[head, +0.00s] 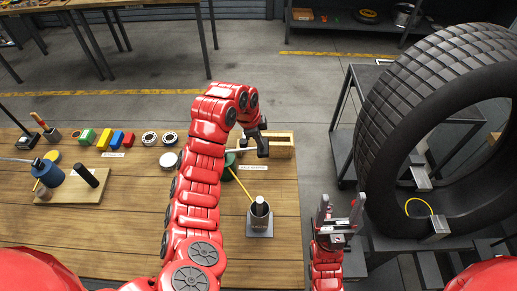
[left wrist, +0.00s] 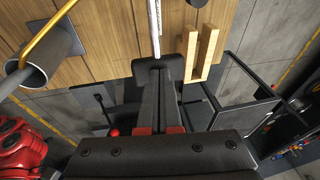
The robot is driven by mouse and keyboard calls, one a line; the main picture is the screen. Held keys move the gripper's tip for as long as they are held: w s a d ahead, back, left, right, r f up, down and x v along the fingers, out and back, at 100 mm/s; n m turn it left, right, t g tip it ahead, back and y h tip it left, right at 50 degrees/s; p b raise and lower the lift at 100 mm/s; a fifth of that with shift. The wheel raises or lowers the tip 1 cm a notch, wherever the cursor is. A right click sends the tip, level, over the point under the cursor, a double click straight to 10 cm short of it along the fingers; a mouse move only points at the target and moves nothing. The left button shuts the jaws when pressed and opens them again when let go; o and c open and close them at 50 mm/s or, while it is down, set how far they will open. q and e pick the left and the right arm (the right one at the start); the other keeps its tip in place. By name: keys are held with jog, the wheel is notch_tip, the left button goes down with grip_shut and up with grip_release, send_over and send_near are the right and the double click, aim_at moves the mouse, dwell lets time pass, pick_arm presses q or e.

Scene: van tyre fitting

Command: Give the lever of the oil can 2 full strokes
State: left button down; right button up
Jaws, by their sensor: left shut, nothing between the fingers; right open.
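The oil can (head: 229,172) is a green body on the bench, mostly hidden behind my left arm. Its thin yellow spout (head: 242,187) slants down toward a dark cylinder in a grey holder (head: 260,222). A pale lever (head: 237,150) sticks out to the right from behind the arm. My left gripper (head: 263,148) is shut and empty at the lever's outer end. In the left wrist view the pale lever (left wrist: 154,25) runs down to the closed fingertips (left wrist: 158,66); I cannot tell whether they touch. My right gripper (head: 340,213) is open and empty, right of the bench.
Coloured blocks (head: 104,139) and ring parts (head: 169,138) line the back of the bench. A big tyre (head: 385,145) stands at the right.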

aim_at(262, 150)
pick_arm(q)
jog(key=shift+d+f, duration=0.1)
jog(key=shift+f, duration=0.4)
jog(key=shift+b+x, duration=0.85)
jog(key=shift+b, duration=0.15)
jog(key=shift+s, duration=0.2)
jog(key=shift+f, duration=0.15)
jog(key=shift+b+x, duration=0.8)
jog(key=shift+x, duration=0.05)
jog(key=shift+s+f, duration=0.1)
jog(key=shift+f, duration=0.05)
